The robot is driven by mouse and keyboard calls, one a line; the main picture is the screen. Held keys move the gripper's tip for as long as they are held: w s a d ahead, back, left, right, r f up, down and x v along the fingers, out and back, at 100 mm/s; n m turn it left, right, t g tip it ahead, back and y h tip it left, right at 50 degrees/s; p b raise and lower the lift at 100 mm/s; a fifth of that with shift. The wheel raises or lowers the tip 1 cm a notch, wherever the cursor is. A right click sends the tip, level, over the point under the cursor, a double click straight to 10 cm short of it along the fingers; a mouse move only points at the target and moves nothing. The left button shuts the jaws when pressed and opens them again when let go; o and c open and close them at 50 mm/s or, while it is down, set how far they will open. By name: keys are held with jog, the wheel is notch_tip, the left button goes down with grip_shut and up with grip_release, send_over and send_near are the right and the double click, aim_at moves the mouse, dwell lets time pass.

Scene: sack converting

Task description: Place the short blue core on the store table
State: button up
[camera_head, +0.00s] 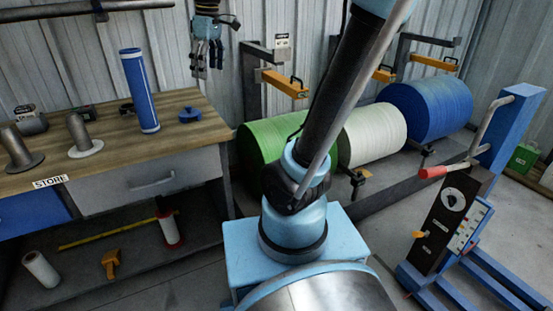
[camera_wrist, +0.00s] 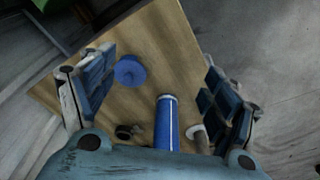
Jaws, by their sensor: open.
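The blue core (camera_head: 140,92), with a white stripe and pale bands at its ends, stands upright on the wooden top of the store table (camera_head: 105,165), near its right end. In the wrist view the core (camera_wrist: 167,125) shows low between the fingers, and nothing touches it. My gripper (camera_head: 207,60) hangs open and empty, higher than the tabletop and to the right of the core in the head view. In the wrist view its fingers (camera_wrist: 155,75) are spread wide. The STORE label (camera_head: 49,182) is on the table's front edge.
A blue round knob-like piece (camera_head: 190,114) lies right of the core. Grey flanged spindles (camera_head: 80,135) and small dark items stand left. A shelf below holds rolls (camera_head: 41,269). Green, white and blue rolls (camera_head: 428,107) and a blue lifter (camera_head: 505,130) stand to the right.

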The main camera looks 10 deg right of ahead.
jog(key=s+d+f+m, duration=0.4)
jog(key=s+d+f, duration=0.2)
jog(key=f, duration=0.2)
jog(key=s+d+f+m+t, duration=0.1)
jog(key=s+d+f+m, duration=0.3)
jog(key=f, duration=0.5)
jog(key=s+d+f+m+h, duration=0.1)
jog(key=s+d+f+m, duration=0.2)
jog(key=s+d+f, duration=0.4)
jog(key=shift+s+d+f+m, duration=0.35)
jog(key=shift+s+f+m, duration=0.1)
jog(key=shift+f, duration=0.35)
